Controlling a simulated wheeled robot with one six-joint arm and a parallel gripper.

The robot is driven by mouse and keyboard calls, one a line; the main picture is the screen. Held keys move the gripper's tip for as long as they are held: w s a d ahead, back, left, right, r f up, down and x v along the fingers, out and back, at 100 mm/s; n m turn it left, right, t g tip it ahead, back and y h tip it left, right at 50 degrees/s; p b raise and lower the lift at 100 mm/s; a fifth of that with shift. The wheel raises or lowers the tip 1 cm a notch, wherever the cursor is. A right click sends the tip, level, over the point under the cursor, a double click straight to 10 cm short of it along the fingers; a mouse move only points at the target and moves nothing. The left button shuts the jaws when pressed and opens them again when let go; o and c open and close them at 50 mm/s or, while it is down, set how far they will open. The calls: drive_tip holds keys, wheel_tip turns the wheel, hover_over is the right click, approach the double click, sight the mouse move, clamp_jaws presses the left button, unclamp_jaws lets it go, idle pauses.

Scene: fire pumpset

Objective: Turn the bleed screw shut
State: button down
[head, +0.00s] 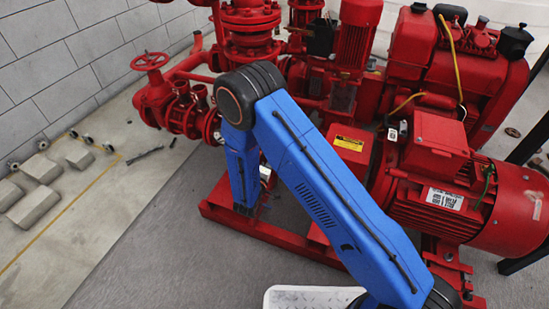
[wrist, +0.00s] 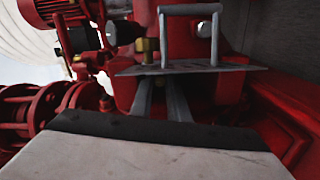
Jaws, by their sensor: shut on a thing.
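My gripper (wrist: 162,88) shows in the wrist view as two grey fingers, close together, reaching forward to the red pump equipment. Their tips pass under a thin grey plate (wrist: 240,71) with a raised square loop handle (wrist: 190,9). A small brass fitting (wrist: 148,50), which looks like the bleed screw, stands just beyond the plate at the fingertips. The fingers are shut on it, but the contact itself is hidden. I cannot tell how far the screw is turned. In the head view my blue arm covers the gripper and the screw.
The red pumpset fills the back and right, with a motor (head: 512,208) and a handwheel valve (head: 150,62). Its base rail (head: 270,233) runs low along the floor. Grey blocks (head: 35,205) lie at the left by the wall. Floor at the left front is clear.

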drive_tip(key=shift+f+m, duration=0.1)
drive_tip(key=shift+m, duration=0.2)
drive_tip(key=c, duration=2)
unclamp_jaws()
drive_tip(key=shift+s, duration=0.1)
drive_tip(key=v, duration=1.7)
drive_tip(key=shift+s, duration=0.15)
